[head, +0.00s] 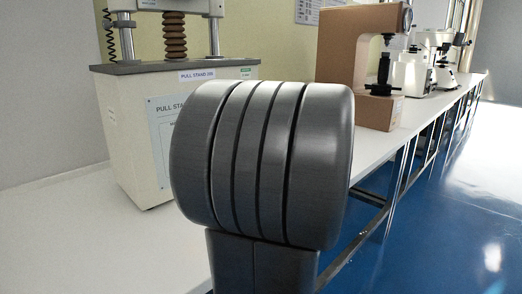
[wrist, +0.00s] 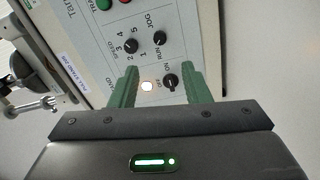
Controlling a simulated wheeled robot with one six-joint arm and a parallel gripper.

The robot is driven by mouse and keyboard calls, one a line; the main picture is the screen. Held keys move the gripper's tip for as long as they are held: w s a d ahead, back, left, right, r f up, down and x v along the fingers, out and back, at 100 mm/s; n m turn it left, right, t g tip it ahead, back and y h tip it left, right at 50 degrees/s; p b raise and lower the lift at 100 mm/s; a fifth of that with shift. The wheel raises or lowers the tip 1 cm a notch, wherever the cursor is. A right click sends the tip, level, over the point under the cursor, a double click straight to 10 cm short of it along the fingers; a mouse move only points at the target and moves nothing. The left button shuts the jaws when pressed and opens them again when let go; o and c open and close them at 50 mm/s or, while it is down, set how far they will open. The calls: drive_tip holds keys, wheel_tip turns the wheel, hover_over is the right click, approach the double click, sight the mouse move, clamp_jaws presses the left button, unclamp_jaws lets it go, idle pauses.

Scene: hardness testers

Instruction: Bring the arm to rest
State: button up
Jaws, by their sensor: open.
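In the wrist view my gripper (wrist: 158,88) is open, with two green fingers apart and nothing between them that I can see held. Beyond the fingers is the control panel (wrist: 115,52) of the pull stand, with black knobs, a lit round lamp (wrist: 147,86) and red and green buttons. One knob (wrist: 170,81) shows close to the right finger; I cannot tell whether they touch. In the head view a grey part of my own arm (head: 262,165) fills the middle, and my gripper is not seen there. It hides part of the pull stand (head: 135,125).
A long white bench (head: 60,225) runs to the back right. A brown hardness tester (head: 345,50) stands behind my arm, with white instruments (head: 418,72) farther along. The blue floor (head: 450,220) to the right looks clear. A wall stands behind the bench.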

drive_tip(key=b+x, duration=0.2)
drive_tip(key=x, duration=0.9)
drive_tip(key=shift+w+a+b, duration=0.25)
drive_tip(key=shift+b, duration=0.05)
drive_tip(key=shift+s, duration=0.1)
drive_tip(key=p+v, duration=0.3)
drive_tip(key=v, duration=1)
drive_tip(key=w+a+m+p, duration=0.9)
drive_tip(key=m+p, duration=0.5)
drive_tip(key=m, duration=0.2)
drive_tip(key=shift+w, duration=0.2)
idle(0.6)
drive_tip(key=shift+a+m, duration=0.1)
drive_tip(key=shift+m, duration=0.2)
